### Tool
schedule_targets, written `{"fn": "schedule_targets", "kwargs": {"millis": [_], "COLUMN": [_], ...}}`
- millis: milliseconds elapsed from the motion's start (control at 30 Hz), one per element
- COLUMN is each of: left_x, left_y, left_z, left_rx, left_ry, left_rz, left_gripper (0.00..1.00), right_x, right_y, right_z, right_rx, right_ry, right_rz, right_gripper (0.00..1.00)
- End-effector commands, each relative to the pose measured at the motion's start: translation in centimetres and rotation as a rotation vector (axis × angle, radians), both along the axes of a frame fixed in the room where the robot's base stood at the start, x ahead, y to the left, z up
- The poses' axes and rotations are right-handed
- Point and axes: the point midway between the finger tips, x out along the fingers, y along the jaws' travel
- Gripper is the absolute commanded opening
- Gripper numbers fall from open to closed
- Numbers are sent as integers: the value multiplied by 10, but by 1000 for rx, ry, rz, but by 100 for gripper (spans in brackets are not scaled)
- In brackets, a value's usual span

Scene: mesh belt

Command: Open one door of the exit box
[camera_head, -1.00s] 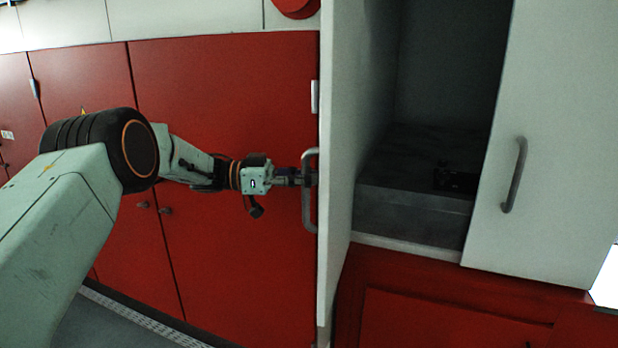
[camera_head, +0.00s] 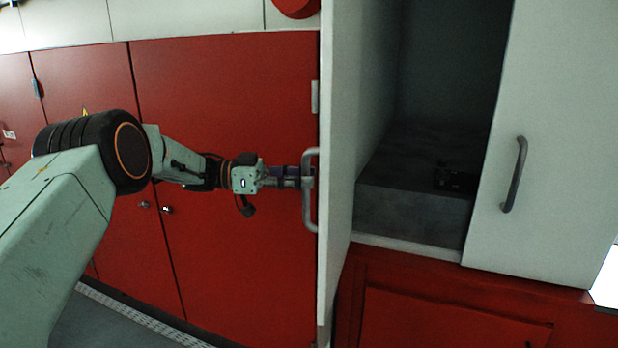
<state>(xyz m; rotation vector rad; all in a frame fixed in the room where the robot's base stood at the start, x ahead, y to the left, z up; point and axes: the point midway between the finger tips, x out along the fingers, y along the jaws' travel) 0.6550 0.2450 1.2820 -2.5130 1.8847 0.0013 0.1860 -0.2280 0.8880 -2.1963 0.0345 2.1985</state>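The exit box has a white left door (camera_head: 338,120) that stands swung open, seen nearly edge-on, with a grey handle (camera_head: 309,215) on its left-hand face. Its white right door (camera_head: 555,130) with a grey bar handle (camera_head: 515,175) appears closed. Between them the dark interior (camera_head: 440,80) shows. My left gripper (camera_head: 302,178) points right at the left door's handle, its finger ends at or beside the bar. The fingers are small and overlap the handle, so I cannot tell whether they grip it. My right gripper is not in view.
A grey block (camera_head: 412,208) with a small dark object (camera_head: 455,178) on it fills the box's lower part. Red cabinet doors (camera_head: 230,110) stand behind my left arm. A red panel (camera_head: 450,315) lies below the box.

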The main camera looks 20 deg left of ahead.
Motion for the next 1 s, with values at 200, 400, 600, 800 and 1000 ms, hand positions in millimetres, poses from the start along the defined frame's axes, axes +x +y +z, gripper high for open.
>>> {"fn": "schedule_targets", "kwargs": {"millis": [200,400,600,800,1000], "left_x": [-13,-23,-27,-28,-28], "left_y": [46,79,95,98,97], "left_z": [-1,-1,-1,-1,-1], "left_rx": [0,2,1,0,0], "left_ry": [0,2,1,2,2], "left_rz": [5,3,1,1,1], "left_gripper": [38,38,38,38,38], "right_x": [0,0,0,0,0], "right_y": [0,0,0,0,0], "right_z": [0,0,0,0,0], "right_rx": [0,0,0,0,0], "right_ry": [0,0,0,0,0], "right_rz": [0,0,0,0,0], "right_gripper": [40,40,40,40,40]}}
